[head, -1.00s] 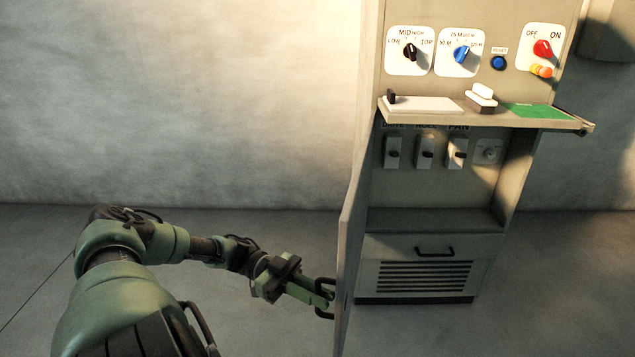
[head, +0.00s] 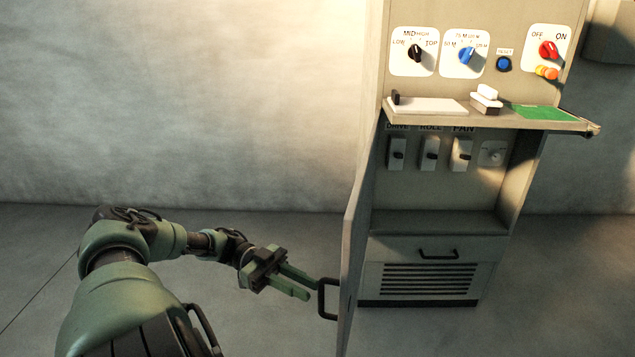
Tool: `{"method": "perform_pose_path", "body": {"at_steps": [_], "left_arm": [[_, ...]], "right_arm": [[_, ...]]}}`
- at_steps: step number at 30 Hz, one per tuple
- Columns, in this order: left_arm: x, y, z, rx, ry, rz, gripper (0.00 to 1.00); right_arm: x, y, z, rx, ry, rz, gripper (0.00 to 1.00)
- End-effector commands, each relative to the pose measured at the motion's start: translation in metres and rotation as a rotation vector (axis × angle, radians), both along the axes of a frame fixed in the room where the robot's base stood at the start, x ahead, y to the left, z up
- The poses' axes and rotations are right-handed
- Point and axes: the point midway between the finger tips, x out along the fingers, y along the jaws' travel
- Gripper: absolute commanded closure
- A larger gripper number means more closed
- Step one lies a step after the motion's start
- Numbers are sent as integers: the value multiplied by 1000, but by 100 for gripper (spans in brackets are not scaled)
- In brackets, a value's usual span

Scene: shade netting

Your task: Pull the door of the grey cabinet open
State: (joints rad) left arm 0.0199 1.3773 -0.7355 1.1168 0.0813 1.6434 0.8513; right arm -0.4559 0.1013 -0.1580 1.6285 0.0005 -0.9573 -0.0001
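The grey cabinet (head: 436,219) stands right of centre. Its door (head: 354,240) is swung open at the left side and seen nearly edge-on. The black door handle (head: 322,299) sticks out from the door's left face. My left gripper (head: 312,289) is open, with its two green fingers apart. The fingertips are just left of the handle; one tip is close to it, and I cannot tell whether they touch. Nothing is held. My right gripper is not in view.
A shelf (head: 590,128) juts out above, holding a white block (head: 487,92) and a green sheet (head: 543,113). The floor left of the door is clear.

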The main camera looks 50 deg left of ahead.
Motion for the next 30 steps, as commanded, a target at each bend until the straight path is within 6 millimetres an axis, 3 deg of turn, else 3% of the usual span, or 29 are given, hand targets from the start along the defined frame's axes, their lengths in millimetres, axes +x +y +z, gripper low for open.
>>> {"method": "perform_pose_path", "body": {"at_steps": [3,8,30], "left_arm": [[-5,16,-2,1,-1,2,79],[-9,26,-1,0,-1,0,79],[-9,27,0,-1,0,-1,79]], "right_arm": [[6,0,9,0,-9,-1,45],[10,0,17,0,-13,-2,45],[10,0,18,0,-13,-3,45]]}}
